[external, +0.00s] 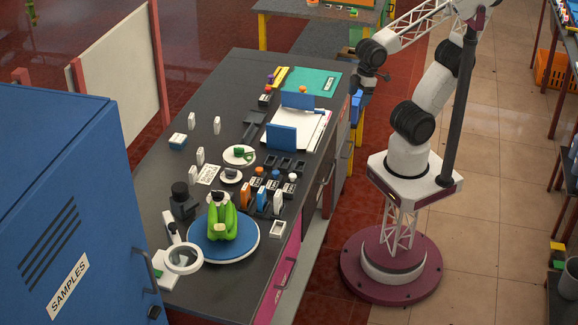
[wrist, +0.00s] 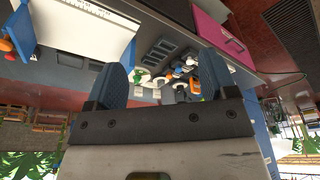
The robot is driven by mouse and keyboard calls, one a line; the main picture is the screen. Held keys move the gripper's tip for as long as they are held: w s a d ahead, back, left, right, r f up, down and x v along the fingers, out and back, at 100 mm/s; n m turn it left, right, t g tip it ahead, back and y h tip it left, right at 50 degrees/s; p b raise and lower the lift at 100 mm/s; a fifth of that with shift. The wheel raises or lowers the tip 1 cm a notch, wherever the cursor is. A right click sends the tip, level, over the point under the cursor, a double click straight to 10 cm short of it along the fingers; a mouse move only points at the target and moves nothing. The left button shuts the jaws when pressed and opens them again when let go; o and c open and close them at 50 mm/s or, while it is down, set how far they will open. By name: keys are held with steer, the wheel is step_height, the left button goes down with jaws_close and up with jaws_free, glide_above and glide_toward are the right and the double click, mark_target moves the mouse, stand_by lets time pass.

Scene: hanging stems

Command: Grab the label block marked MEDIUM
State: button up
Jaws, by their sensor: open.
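No label reading MEDIUM can be made out in either view. Several small upright blocks, among them an orange one (external: 245,195) and a blue one (external: 262,198), stand in a cluster at the right of the bench, with lettering too small to read. Other small white blocks (external: 217,125) stand farther left. My gripper (external: 356,105) hangs beyond the bench's right edge, apart from the blocks. In the wrist view its two blue fingers (wrist: 160,80) are spread with nothing held between them. The block cluster (wrist: 190,72) shows beyond them, partly hidden.
A blue cabinet (external: 60,200) rises at left.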

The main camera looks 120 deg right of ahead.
steer(key=shift+o, duration=0.5)
steer(key=n+t+h, duration=0.5)
steer(key=n+h, duration=0.5)
steer(key=n, duration=1.1)
glide_above(195, 172)
steer(key=s+a, duration=0.1)
steer(key=s, duration=1.3)
step_height(195, 172, down, 11)
steer(key=w+f+n+t, duration=0.1)
steer(key=w+f+n, duration=0.1)
steer(key=w+f, duration=0.1)
steer(key=w+a+f+n, duration=0.1)
steer(key=w+f+n, duration=0.1)
steer(key=w+f, duration=0.1)
steer(key=w+a+f+n+t+y, duration=0.1)
steer(key=w+f+n, duration=0.2)
steer(key=w, duration=0.2)
steer(key=shift+a+f+t, duration=0.15)
steer(key=shift+f+t, duration=0.15)
steer(key=shift+f, duration=0.05)
steer(key=shift+x, duration=1.25)
